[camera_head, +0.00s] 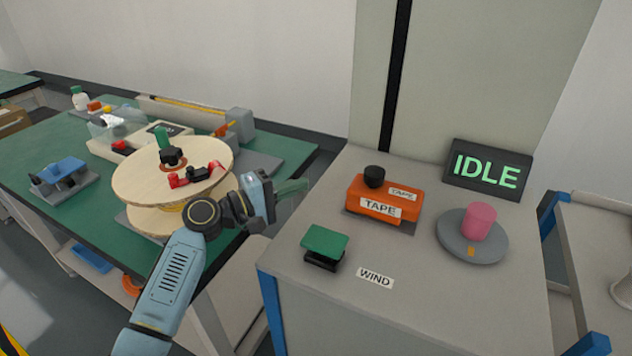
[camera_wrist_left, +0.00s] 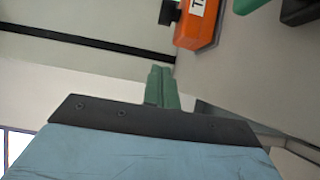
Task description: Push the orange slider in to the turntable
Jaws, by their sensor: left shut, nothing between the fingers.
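The orange slider (camera_head: 384,198), labelled TAPE and topped by a black knob (camera_head: 374,176), sits on the grey cabinet top. Part of it also shows at the top of the left wrist view (camera_wrist_left: 196,24). The turntable (camera_head: 472,236) is a grey disc to the right of the slider, with a pink cylinder (camera_head: 480,222) standing on it and a small orange mark near its front. A gap separates slider and turntable. My left gripper (camera_head: 296,187) is shut and empty, left of the slider and apart from it. Its green fingers (camera_wrist_left: 160,84) are together in the left wrist view. My right gripper is not in view.
A green pad switch (camera_head: 325,243) stands on the cabinet's front left, near a WIND label (camera_head: 375,278). An IDLE display (camera_head: 487,171) stands at the back. A wooden spool (camera_head: 172,170) and tools occupy the green table (camera_head: 45,142) at left.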

